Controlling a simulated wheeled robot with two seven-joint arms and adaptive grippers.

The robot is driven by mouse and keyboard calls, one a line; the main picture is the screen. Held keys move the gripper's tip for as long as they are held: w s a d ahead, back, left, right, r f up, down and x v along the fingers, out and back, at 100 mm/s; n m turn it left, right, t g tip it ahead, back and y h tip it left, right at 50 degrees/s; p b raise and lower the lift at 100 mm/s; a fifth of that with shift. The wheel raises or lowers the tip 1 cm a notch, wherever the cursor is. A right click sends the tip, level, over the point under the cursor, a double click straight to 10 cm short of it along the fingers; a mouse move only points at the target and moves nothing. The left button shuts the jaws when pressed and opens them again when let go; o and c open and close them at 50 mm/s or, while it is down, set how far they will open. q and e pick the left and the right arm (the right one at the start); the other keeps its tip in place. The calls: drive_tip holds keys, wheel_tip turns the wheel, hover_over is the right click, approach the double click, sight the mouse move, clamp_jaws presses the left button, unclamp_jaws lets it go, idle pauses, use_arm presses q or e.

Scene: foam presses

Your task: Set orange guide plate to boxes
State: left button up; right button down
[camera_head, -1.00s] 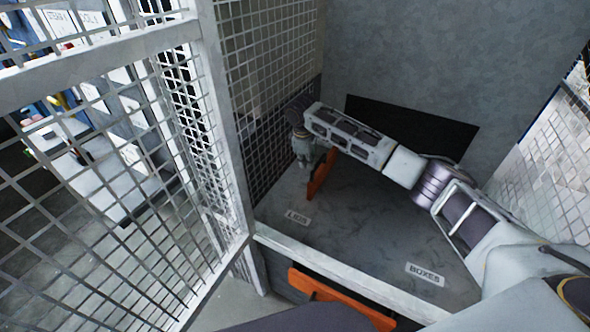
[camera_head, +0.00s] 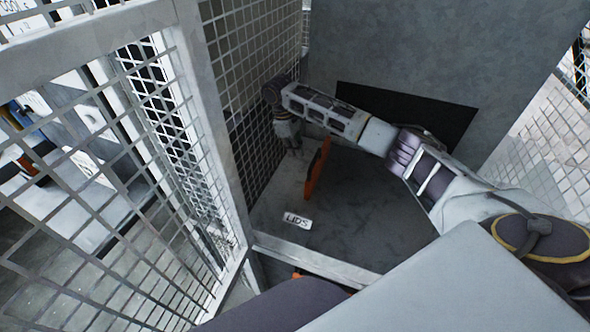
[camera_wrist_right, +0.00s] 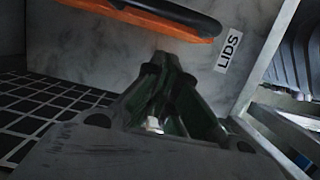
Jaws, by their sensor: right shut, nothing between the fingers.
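The orange guide plate (camera_head: 317,170) stands on edge on the grey worktop (camera_head: 365,205), on the LIDS side. In the right wrist view the plate (camera_wrist_right: 165,22) crosses the top, with a dark upper part. The LIDS label (camera_head: 297,219) lies in front of it, and also shows in the wrist view (camera_wrist_right: 229,50). The BOXES label is hidden in the head view. My right gripper (camera_head: 292,147) is left of the plate, beside the mesh; in the wrist view its fingers (camera_wrist_right: 168,62) are closed, empty and apart from the plate. My left gripper is out of view.
A mesh fence (camera_head: 258,85) closes the worktop's left side, near my right gripper. A grey wall with a dark opening (camera_head: 450,118) stands behind. A pale raised edge (camera_head: 310,260) runs along the front. Another orange piece (camera_head: 298,275) shows just below that edge.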

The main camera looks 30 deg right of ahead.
sight(319, 161)
drive_tip(key=shift+f, duration=0.1)
idle(0.5)
drive_tip(key=shift+p+x, duration=0.35)
drive_tip(key=shift+x, duration=4.5)
drive_tip(key=shift+s, duration=0.1)
drive_tip(key=shift+d, duration=0.15)
